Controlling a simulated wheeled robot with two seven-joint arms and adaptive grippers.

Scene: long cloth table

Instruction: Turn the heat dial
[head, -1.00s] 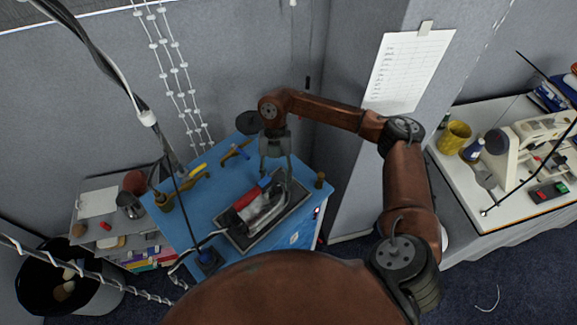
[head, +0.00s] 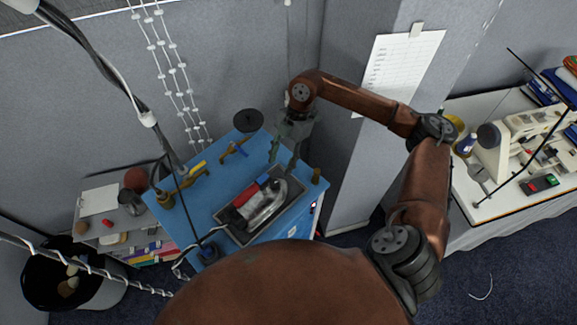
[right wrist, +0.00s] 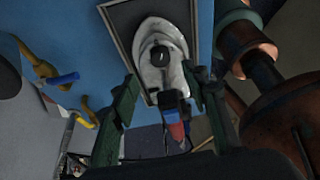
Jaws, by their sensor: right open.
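The iron (head: 266,204), silver with a red and blue handle, lies in a dark-rimmed tray (head: 234,236) on the blue table. In the right wrist view the iron (right wrist: 150,78) shows from above, with a round black dial (right wrist: 161,56) on its body. My right gripper (head: 283,163) is above the far end of the iron, open and empty. In the right wrist view the gripper's fingers (right wrist: 160,80) are spread to either side of the iron, with the dial between and just beyond the tips. I cannot tell their exact height. My left gripper is not in view.
A cable (head: 182,266) runs off the near side. A sewing machine (head: 510,145) stands far right.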

